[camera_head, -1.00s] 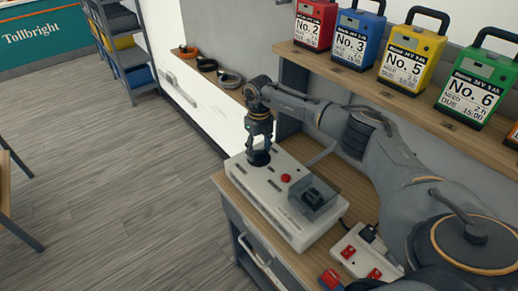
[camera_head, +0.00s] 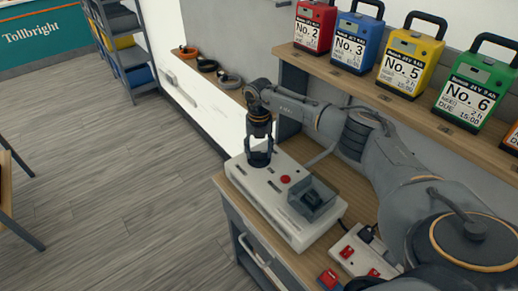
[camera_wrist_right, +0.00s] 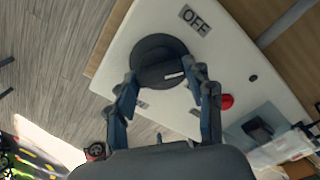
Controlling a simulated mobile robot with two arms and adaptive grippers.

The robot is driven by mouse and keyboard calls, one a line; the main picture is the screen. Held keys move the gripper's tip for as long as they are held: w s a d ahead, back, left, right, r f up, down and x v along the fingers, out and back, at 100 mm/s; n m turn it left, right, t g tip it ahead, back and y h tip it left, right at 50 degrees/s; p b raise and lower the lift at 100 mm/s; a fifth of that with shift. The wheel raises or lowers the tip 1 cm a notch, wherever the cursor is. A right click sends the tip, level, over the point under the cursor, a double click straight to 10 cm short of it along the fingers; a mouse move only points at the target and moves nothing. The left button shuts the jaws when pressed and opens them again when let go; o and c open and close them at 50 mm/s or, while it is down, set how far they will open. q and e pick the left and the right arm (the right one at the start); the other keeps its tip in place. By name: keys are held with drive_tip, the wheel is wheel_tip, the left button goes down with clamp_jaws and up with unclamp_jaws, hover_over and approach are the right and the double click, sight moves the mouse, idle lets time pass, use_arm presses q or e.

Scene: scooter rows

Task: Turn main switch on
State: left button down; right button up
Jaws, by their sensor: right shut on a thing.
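The main switch is a round black knob (camera_wrist_right: 155,55) on top of a white box (camera_head: 292,226) on the bench. In the wrist view an "OFF" label (camera_wrist_right: 195,20) lies beside the knob, and a short white mark shows on the knob's near right part. My right gripper (camera_head: 260,156) points down over the far left end of the box. Its two fingers also show in the wrist view (camera_wrist_right: 161,76), shut on opposite sides of the knob. In the head view the fingers largely hide the knob. My left gripper is not in view.
A red button (camera_head: 286,179) and a grey clear-sided cover (camera_head: 313,198) sit on the box beside the knob. A power strip with red switches (camera_head: 361,253) lies to the right. Numbered battery packs (camera_head: 407,68) stand on the shelf above. Open floor lies left.

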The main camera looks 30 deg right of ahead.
sight(259, 152)
drive_tip(key=m+p, duration=0.1)
drive_tip(key=m, duration=0.4)
drive_tip(key=shift+r+m+p, duration=0.1)
drive_tip(key=shift+m+p, duration=0.2)
drive_tip(key=shift+p, duration=0.1)
drive_tip(key=m+p, duration=0.2)
drive_tip(key=m, duration=0.2)
drive_tip(key=shift+m, duration=0.7)
drive_tip(key=o, duration=1.2)
drive_tip(key=shift+c, duration=0.2)
wheel_tip(259, 152, up, 12)
